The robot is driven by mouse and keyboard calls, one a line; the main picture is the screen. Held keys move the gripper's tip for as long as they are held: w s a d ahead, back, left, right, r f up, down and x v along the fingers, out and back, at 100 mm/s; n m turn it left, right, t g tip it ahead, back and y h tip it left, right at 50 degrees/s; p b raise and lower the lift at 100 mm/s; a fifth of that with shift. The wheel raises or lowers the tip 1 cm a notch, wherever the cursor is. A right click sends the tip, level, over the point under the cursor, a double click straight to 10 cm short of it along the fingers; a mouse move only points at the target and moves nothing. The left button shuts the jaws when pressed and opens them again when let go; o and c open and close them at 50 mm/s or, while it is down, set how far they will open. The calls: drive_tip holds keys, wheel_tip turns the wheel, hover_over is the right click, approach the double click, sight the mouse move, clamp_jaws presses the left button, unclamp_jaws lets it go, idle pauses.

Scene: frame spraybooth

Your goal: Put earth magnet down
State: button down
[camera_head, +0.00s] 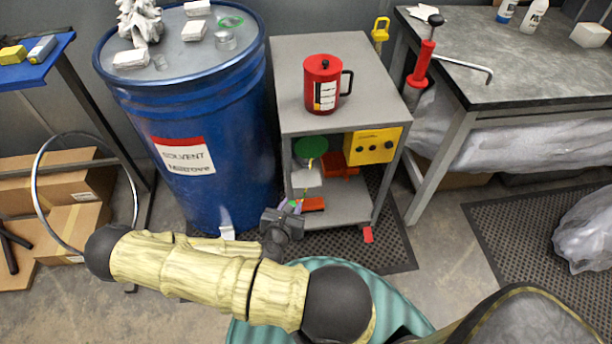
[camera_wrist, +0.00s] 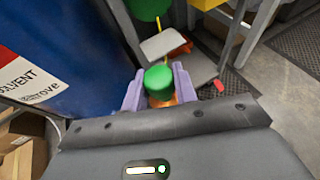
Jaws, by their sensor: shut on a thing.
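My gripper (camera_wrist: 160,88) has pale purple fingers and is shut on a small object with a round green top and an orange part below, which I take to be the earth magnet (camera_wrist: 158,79). In the head view my gripper (camera_head: 291,207) is in front of the grey cart, near its lower shelf. The magnet shows there only as a tiny bit of colour between the fingers. Its lower part is hidden by the fingers and the wrist housing.
A grey cart (camera_head: 285,60) carries a red mug (camera_head: 322,85) on top. Its shelves hold a yellow box (camera_head: 371,146) and a green disc (camera_head: 311,147). A blue solvent drum (camera_head: 186,110) stands close on the left, a workbench (camera_head: 500,85) on the right. Cart-top space is free around the mug.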

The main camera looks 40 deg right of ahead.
drive_tip(key=w+d+b, duration=0.1)
drive_tip(key=w+d, duration=0.2)
drive_tip(key=d, duration=0.1)
drive_tip(key=w+d+b, duration=0.2)
drive_tip(key=w+d, duration=0.1)
drive_tip(key=d, duration=0.2)
drive_tip(key=w+d+b, duration=0.2)
drive_tip(key=w+d, duration=0.2)
drive_tip(key=d, duration=0.1)
drive_tip(key=shift+f+b, duration=0.35)
drive_tip(key=shift+f, duration=1.4)
drive_tip(key=shift+f, duration=0.1)
drive_tip(key=c, duration=1.1)
unclamp_jaws()
